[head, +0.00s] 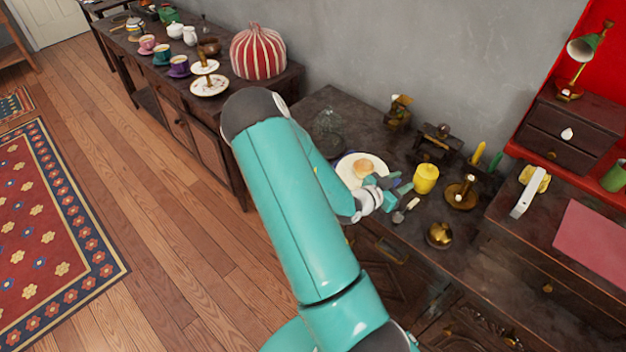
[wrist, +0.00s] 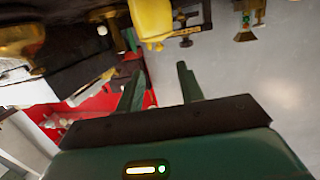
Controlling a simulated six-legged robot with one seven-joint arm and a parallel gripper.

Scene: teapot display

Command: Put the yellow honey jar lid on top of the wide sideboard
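The yellow honey jar (head: 426,182) stands upright on a dark cabinet (head: 311,103) by the wall. Its yellow lid (head: 428,168), with a small knob, appears to sit on it. In the wrist view, which looks upside down, the yellow jar (wrist: 152,18) is at the top edge and partly cut off. My gripper (head: 394,190) is just left of the jar. In the wrist view my gripper (wrist: 158,85) is open, with nothing between its fingers. A long dark sideboard (head: 187,125) stands at the upper left; I cannot tell for sure which piece is the wide sideboard.
A plate (head: 347,170) with a bun lies beside my gripper. A brass candle holder (head: 461,194) and brass pot (head: 439,235) stand near the jar. The long sideboard carries a red-striped vase (head: 258,52), a tiered stand (head: 209,87) and several cups.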

